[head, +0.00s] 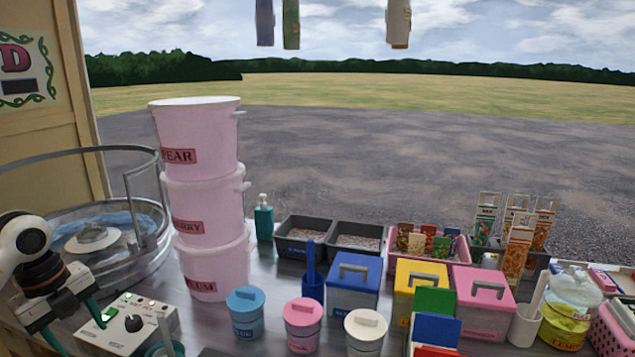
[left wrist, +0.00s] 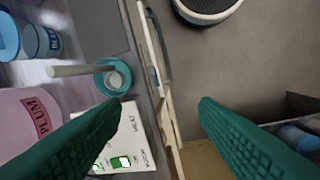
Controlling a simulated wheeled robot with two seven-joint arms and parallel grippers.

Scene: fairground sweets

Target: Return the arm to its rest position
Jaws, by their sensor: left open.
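My left arm comes in at the left edge of the head view, with the left gripper (head: 72,325) low at the counter's front left, beside the white control box (head: 145,322). In the left wrist view its two teal fingers are wide apart with nothing between them, and the left gripper (left wrist: 161,104) hangs over the counter's edge strip. The control box (left wrist: 128,150) lies partly behind one finger there. My right arm and gripper are not in view.
A candyfloss machine bowl (head: 90,240) stands behind the arm. Stacked pink tubs (head: 205,200) rise to its right. A teal cup (left wrist: 113,78) with a stick is close to the gripper. Lidded jars (head: 303,325) and boxes (head: 353,295) crowd the counter further right.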

